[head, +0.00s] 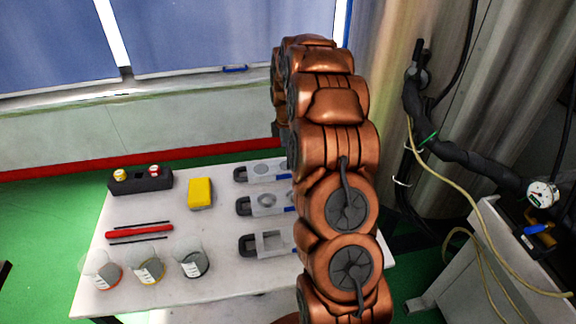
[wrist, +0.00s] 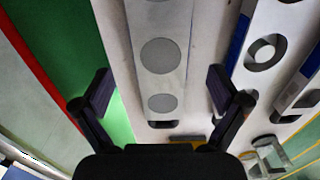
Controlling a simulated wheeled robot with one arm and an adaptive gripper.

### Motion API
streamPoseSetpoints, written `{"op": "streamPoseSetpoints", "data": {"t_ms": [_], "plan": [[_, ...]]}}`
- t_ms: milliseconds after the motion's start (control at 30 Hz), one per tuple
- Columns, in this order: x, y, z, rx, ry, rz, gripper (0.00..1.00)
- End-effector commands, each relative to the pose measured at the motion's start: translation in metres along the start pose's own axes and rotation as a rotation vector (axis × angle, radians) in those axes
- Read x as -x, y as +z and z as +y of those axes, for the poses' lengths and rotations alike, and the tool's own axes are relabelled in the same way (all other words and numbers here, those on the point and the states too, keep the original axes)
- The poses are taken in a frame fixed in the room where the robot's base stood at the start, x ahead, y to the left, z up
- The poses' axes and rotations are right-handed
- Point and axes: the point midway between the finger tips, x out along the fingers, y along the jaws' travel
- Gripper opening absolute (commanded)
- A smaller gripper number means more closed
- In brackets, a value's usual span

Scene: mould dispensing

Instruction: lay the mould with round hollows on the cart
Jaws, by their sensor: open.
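The mould with round hollows (wrist: 178,82) is a pale long plate in the middle of the wrist view, with round grey hollows along it. In the head view it appears to be the farthest of the moulds (head: 283,174) on the white table (head: 225,230), partly hidden by my arm. My gripper (wrist: 160,78) is open, with one finger on each side of this mould in the wrist view. No contact shows, and the height between them is hard to tell. In the head view my arm hides the gripper. I cannot tell which surface is the cart.
A ring mould (head: 258,204) and a square-hollow mould (head: 270,243) lie nearer on the table. To the left are a yellow block (head: 200,193), black holder (head: 140,181), red rod (head: 139,231) and beakers (head: 150,269). A grey cabinet (head: 480,270) stands right.

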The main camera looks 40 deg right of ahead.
Motion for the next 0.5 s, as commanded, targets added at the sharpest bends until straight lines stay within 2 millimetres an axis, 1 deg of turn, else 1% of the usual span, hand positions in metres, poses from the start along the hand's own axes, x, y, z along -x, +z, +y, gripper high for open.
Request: {"op": "streamPoseSetpoints", "data": {"t_ms": [100, 300, 500], "plan": [[0.022, -0.001, 0.001, 0.002, 0.005, 0.0, 0.97], [0.054, 0.0, 0.001, 0.001, 0.001, 0.0, 0.97], [0.07, 0.0, 0.0, 0.001, -0.001, 0.0, 0.97]]}}
